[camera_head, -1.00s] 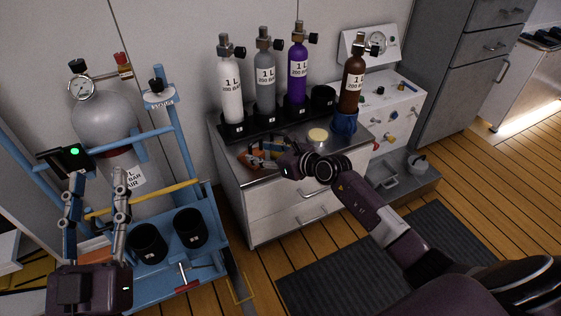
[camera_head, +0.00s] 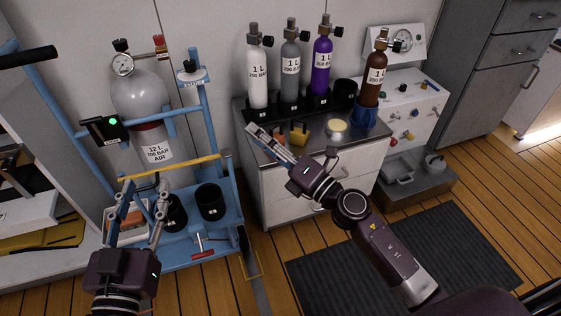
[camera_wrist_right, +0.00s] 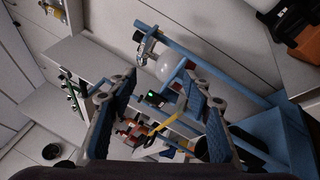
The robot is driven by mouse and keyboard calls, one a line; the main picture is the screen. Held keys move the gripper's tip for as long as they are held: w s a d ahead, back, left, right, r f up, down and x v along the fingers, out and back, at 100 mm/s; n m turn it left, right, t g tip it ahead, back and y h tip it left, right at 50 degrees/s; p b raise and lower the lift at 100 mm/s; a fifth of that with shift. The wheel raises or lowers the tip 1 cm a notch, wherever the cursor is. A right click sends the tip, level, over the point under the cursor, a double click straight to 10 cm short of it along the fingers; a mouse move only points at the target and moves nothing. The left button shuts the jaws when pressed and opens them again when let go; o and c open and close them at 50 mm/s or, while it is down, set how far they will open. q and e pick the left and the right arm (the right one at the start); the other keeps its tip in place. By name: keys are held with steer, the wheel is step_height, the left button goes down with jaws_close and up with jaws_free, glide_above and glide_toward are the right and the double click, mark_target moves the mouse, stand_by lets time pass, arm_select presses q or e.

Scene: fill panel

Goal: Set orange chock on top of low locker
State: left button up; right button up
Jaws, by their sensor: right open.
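A small orange piece (camera_head: 280,138), likely the orange chock, shows partly on top of the white drawer cabinet (camera_head: 290,192), behind the fingers of my right gripper. I cannot tell whether this cabinet is the low locker. My right gripper (camera_head: 253,130) is open over the cabinet's front left edge, its fingers pointing to the upper left. In the right wrist view its two blue-padded fingers (camera_wrist_right: 163,98) stand wide apart with nothing clearly held between them. My left gripper (camera_head: 139,195) is open and empty in front of the blue trolley.
A yellow piece (camera_head: 299,134) and a round pale lid (camera_head: 337,127) are on the cabinet top. Several small cylinders stand in a black rack (camera_head: 285,110) behind them. The blue trolley (camera_head: 226,227) holds a large grey cylinder (camera_head: 140,95). A dark mat (camera_head: 405,260) lies on the floor.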

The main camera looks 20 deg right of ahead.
steer(key=s+r+m+h, duration=0.2)
steer(key=s+m, duration=0.4)
steer(key=m, duration=0.7)
steer(key=s+r+m+t+h, duration=0.1)
steer(key=s+m, duration=0.5)
steer(key=m, duration=0.8)
steer(key=r+h, duration=0.1)
steer(key=h, duration=0.1)
steer(key=shift+s+d+h, duration=0.3)
steer(key=shift+s+h, duration=0.1)
